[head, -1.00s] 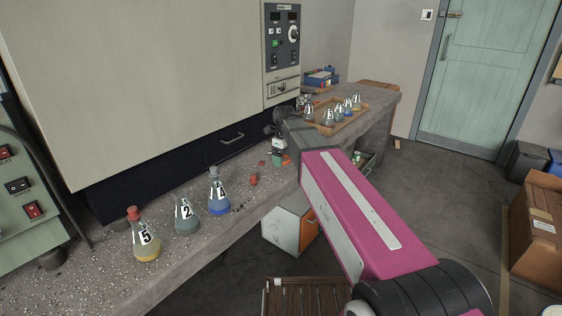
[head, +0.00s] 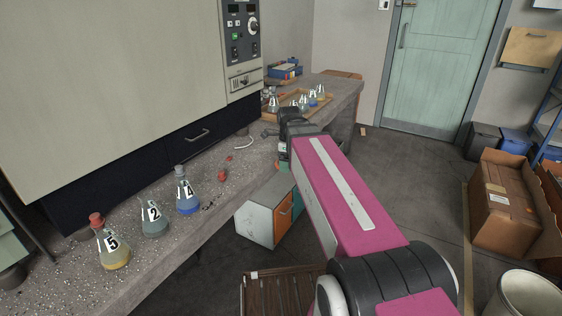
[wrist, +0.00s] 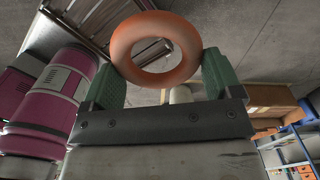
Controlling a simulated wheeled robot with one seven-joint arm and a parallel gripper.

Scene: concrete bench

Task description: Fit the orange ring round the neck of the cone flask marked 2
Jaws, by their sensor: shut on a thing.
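The cone flask marked 2 (head: 155,226) stands upright on the bench in the head view, with greyish liquid and a bare narrow neck. It is between the flask marked 5 (head: 114,253) and a blue-filled flask that seems marked 4 (head: 187,203). In the wrist view my gripper (wrist: 160,68) is shut on the orange ring (wrist: 123,45), held between its two green fingers. In the head view my gripper (head: 283,150) is mostly hidden by my arm, to the right of the flasks and well apart from them.
Small red pieces (head: 222,176) lie on the bench (head: 150,275) between the flasks and my arm. A tray (head: 322,105) of several flasks stands farther back. A tall cabinet (head: 110,90) rises behind the bench.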

